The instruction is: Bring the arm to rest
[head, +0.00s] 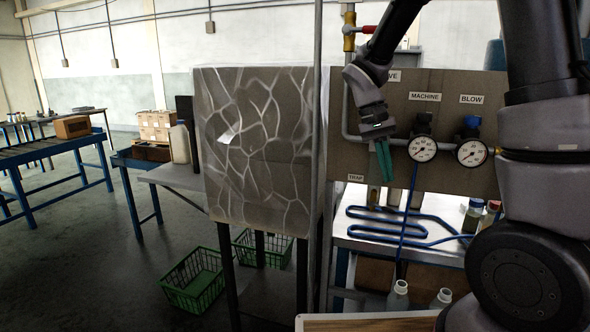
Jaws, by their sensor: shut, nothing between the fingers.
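My gripper (383,158) hangs at the end of my arm, fingers pointing down, in front of the left part of the brown panel (455,110). Its greenish fingers are together and hold nothing. The panel carries labels reading MACHINE and BLOW, and another label is partly hidden by my arm. My arm comes in from the right side and bends over the top of the panel.
Two round gauges (422,148) sit right of my gripper. A blue hose (375,213) lies on the bench below, near small bottles (473,215). A grey crackle-patterned cabinet (258,150) stands close on the left. Green baskets (195,280) are on the floor.

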